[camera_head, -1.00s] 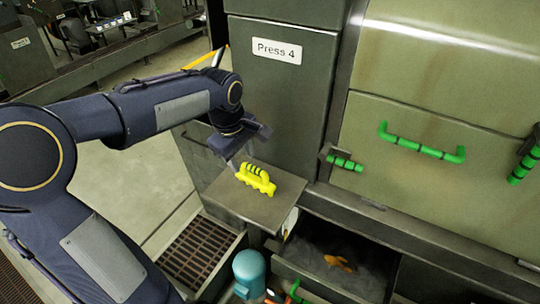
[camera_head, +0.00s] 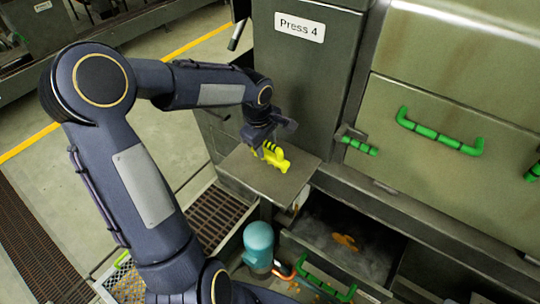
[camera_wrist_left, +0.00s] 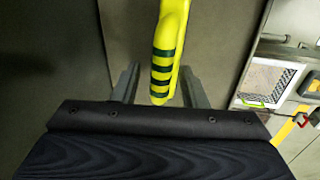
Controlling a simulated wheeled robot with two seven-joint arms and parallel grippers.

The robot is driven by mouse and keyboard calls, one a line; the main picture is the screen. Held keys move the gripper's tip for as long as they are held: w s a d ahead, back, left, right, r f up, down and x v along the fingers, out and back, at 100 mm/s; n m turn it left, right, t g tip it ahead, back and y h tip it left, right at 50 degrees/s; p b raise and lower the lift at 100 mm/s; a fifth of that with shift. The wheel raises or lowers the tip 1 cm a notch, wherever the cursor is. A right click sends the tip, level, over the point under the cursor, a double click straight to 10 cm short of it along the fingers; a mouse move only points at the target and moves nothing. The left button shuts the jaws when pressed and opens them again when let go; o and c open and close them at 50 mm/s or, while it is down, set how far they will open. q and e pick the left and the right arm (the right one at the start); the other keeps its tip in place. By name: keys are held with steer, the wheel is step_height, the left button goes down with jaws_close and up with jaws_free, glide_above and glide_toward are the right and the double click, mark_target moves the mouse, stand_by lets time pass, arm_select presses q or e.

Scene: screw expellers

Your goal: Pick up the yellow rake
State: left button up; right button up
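The yellow rake (camera_head: 276,157) lies on a small grey shelf (camera_head: 243,176) that sticks out from the Press 4 cabinet. My left gripper (camera_head: 262,149) is at the rake's left end and hides part of it in the head view. In the left wrist view, the rake's yellow grip with dark green bands (camera_wrist_left: 164,68) runs between the two spread fingers of my left gripper (camera_wrist_left: 162,84). A gap shows on the left side of the grip; the right finger is close to it, and contact cannot be told. My right gripper is not in view.
The Press 4 cabinet (camera_head: 305,70) rises behind the shelf. Green handles (camera_head: 440,133) stick out from the press at right. Below are an open dark drawer (camera_head: 350,240) with orange bits, a teal cylinder (camera_head: 258,243) and a brown grate (camera_head: 217,216).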

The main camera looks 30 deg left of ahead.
arm_select(q)
jaws_close()
steer(key=shift+r, duration=0.1)
steer(key=shift+r, duration=0.5)
steer(key=shift+s+r+b, duration=0.2)
steer(key=shift+r+b, duration=0.1)
steer(key=shift+r, duration=0.95)
steer(key=s+d+r+b, duration=0.3)
steer(key=s+r, duration=0.6)
steer(key=s, duration=0.4)
steer(key=shift+d+r, duration=0.15)
steer(key=shift+d, duration=0.4)
